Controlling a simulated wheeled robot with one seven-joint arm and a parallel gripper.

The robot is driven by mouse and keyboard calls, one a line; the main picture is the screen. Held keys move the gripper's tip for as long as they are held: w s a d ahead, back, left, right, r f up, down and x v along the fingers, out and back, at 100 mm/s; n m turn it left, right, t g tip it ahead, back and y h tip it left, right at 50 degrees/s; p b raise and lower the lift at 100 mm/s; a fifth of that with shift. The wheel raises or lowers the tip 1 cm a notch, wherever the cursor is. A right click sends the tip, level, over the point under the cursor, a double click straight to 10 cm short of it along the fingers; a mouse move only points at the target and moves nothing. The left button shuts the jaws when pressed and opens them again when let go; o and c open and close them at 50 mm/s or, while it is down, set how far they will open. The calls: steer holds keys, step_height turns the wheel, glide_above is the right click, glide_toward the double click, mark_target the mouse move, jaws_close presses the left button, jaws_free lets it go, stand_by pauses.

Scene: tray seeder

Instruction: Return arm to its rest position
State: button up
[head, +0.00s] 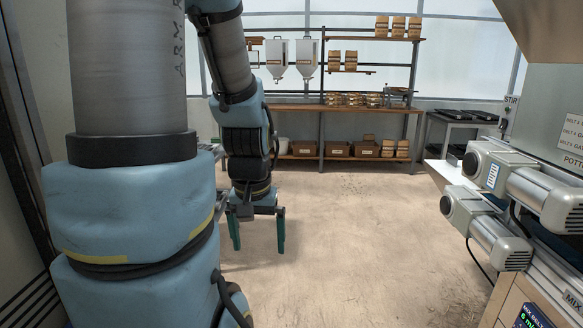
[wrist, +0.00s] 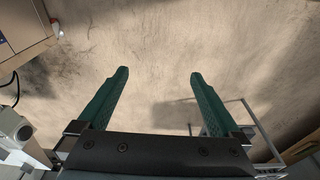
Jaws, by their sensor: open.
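My gripper (head: 257,245) hangs from my blue and grey arm in the head view, pointing down over the bare floor. Its two green fingers are spread apart with nothing between them. In the wrist view my gripper (wrist: 158,75) also shows open and empty, with only floor beyond the fingertips. The fingers touch nothing. My upper arm fills the left of the head view and hides part of the room behind it.
A machine with grey motors (head: 487,240) stands on the right. A wooden shelf bench (head: 300,107) with boxes and two white hoppers is at the back. A small table (head: 460,122) stands back right. The concrete floor (head: 360,230) between is clear.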

steer(key=shift+r+p, duration=0.35)
steer(key=shift+r, duration=0.55)
